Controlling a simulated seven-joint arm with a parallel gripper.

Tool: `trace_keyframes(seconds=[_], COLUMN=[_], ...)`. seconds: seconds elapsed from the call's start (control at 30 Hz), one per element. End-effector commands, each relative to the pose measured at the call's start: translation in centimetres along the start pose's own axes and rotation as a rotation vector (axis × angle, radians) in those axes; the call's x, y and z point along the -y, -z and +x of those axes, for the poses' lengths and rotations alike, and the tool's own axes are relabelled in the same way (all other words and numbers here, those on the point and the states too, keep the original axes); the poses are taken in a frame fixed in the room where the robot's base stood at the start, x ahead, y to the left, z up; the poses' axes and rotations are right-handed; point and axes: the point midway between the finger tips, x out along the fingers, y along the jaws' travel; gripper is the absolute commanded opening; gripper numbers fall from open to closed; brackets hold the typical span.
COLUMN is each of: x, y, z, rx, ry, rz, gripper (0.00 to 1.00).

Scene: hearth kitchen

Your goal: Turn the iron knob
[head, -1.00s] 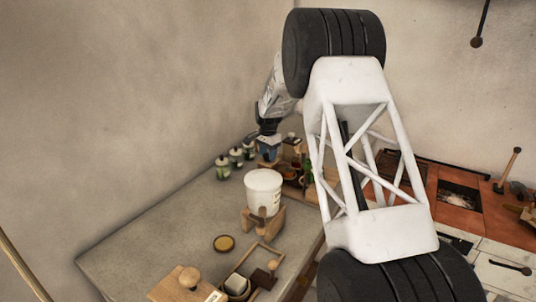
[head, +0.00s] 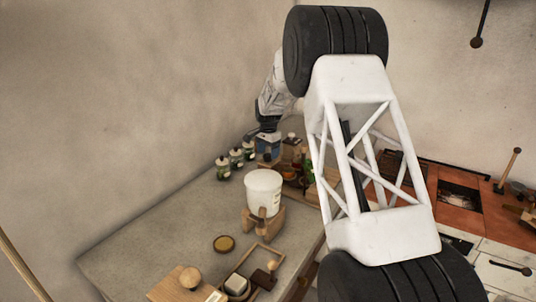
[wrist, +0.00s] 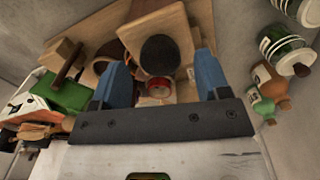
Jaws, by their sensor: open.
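A dark, round knob (wrist: 160,54), which looks like the iron knob, shows in the wrist view in front of a wooden board. My gripper (wrist: 162,60) has its two blue fingers apart, one on each side of the knob in the picture. I cannot tell whether either finger touches it or how deep it lies between them. A small red-rimmed round piece (wrist: 158,88) shows just below the knob. In the head view my gripper (head: 267,156) points down at the far end of the grey counter; the knob cannot be made out there.
A white bucket (head: 263,192) on a wooden stand is nearer. Bottles (wrist: 281,50) and a green item (wrist: 68,92) flank the gripper in the wrist view. The counter's left part (head: 165,235) is clear.

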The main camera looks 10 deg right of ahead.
Motion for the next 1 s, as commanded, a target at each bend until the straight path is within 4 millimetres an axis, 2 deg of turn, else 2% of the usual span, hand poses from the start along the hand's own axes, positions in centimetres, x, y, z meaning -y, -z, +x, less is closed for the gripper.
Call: trace_keyframes(seconds=[0.3, 0.5, 1.0], x=[0.0, 0.0, 0.0], y=[0.0, 0.0, 0.0], z=[-4.1, -5.9, -6.6], rx=[-0.002, -0.001, -0.001], ry=[0.002, 0.001, 0.001], rz=[0.000, 0.000, -0.001], gripper=[0.69, 0.69, 0.69])
